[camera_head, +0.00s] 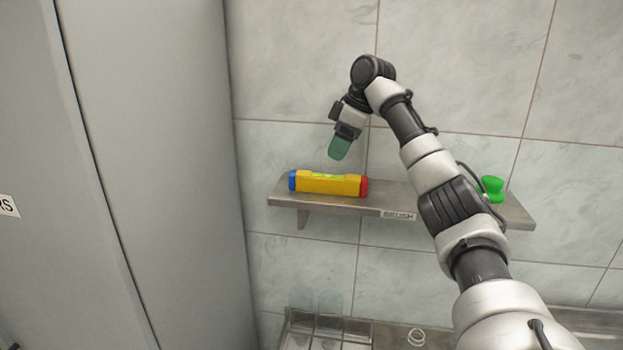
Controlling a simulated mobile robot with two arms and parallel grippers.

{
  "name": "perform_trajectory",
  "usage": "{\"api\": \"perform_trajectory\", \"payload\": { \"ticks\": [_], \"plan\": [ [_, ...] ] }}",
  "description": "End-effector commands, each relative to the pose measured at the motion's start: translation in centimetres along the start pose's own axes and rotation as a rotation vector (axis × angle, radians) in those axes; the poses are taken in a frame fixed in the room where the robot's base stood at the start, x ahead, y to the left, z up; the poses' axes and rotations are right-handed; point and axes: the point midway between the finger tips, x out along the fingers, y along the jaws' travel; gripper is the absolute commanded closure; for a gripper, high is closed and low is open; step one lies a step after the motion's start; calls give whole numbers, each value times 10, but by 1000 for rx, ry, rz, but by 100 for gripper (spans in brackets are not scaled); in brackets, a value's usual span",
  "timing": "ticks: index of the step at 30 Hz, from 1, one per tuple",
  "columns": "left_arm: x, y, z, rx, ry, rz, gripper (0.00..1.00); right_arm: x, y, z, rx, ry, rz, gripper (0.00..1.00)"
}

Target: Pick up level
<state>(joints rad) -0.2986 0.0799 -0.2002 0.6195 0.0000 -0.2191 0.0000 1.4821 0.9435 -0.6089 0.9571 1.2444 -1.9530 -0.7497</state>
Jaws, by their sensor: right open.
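The level (328,184) is a yellow bar with a blue left end and a red right end. It lies lengthwise on a metal wall shelf (400,201), near the shelf's left end. My right gripper (339,149) is in the air just above the level, with its greenish fingers pointing down. It is open and appears apart from the level. One finger hides the other, so the gap between them does not show. My left gripper is out of view.
A green object (493,188) stands on the shelf's right part, close behind my right arm. A tall grey cabinet (160,180) fills the left side. Below are clear panels (328,312) and a small ring-like item (416,337) on a counter. A tiled wall is behind the shelf.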

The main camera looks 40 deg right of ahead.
Motion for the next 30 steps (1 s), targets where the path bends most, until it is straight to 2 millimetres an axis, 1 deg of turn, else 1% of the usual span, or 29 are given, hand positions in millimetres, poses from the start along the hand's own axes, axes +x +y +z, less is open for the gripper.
{"api": "perform_trajectory", "payload": {
  "ticks": [3,6,11,14,18,21,24,30],
  "plan": [
    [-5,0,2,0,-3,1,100,20,0,1,0,-6,-2,38],
    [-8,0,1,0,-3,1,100,34,0,0,0,-4,0,38],
    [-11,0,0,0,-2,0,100,46,0,0,0,-2,0,38],
    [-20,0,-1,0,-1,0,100,54,1,-1,1,-5,-1,38],
    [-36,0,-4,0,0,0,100,75,4,-1,1,-5,-2,38],
    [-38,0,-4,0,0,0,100,89,4,0,0,-4,-1,38],
    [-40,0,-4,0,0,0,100,96,4,0,0,-2,0,38],
    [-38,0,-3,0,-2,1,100,98,4,0,0,-1,1,38]
  ]
}}
